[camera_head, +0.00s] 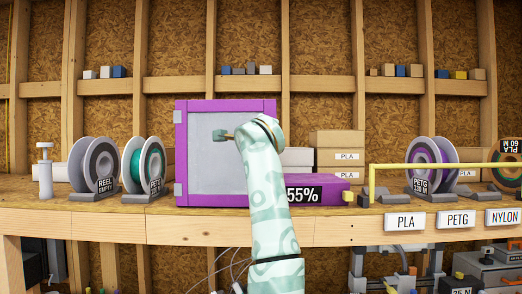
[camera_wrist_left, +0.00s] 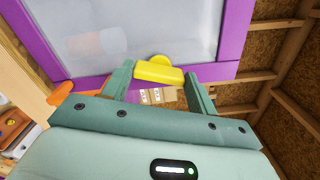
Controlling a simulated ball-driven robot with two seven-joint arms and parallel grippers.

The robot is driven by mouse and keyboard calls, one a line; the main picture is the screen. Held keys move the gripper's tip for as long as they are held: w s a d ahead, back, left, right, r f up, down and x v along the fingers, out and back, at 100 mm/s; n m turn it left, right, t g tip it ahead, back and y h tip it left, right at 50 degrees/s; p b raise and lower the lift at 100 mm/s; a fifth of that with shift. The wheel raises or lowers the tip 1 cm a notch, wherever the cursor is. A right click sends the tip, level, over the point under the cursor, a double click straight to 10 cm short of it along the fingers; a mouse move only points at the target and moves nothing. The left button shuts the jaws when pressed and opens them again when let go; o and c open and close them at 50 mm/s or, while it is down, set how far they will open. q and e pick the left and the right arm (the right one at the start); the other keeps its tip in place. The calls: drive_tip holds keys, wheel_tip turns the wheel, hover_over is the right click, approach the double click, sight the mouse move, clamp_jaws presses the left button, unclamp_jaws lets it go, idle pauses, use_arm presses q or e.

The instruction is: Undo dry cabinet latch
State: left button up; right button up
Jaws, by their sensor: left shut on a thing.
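The purple dry cabinet (camera_head: 226,104) stands on the wooden bench, with its translucent door panel (camera_head: 203,165) facing me. The door looks closed. In the left wrist view, the yellow latch (camera_wrist_left: 158,73) sits on the purple door frame (camera_wrist_left: 222,71). My left gripper (camera_wrist_left: 158,78) is shut on the latch, with one teal finger on each side of it. In the head view my left arm rises from below, and its forearm hides the gripper and latch. A small brownish piece shows in front of the door panel; I cannot tell what it is. My right gripper is not in view.
Filament spools (camera_head: 94,166) stand left of the cabinet, and another spool (camera_head: 432,165) stands to the right. A purple block labelled 55% (camera_head: 318,188) juts right of the arm. A yellow rail (camera_head: 430,167) and cardboard boxes (camera_head: 336,140) are farther right.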

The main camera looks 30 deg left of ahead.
use_arm(q)
drive_tip(key=shift+f+n+b, duration=0.1)
drive_tip(key=shift+n+b, duration=0.55)
drive_tip(key=shift+n, duration=1.35)
drive_tip(key=o, duration=1)
drive_tip(key=shift+s, duration=0.1)
drive_tip(key=b+v, duration=0.6)
drive_tip(key=v, duration=1)
drive_tip(key=shift+s, duration=0.1)
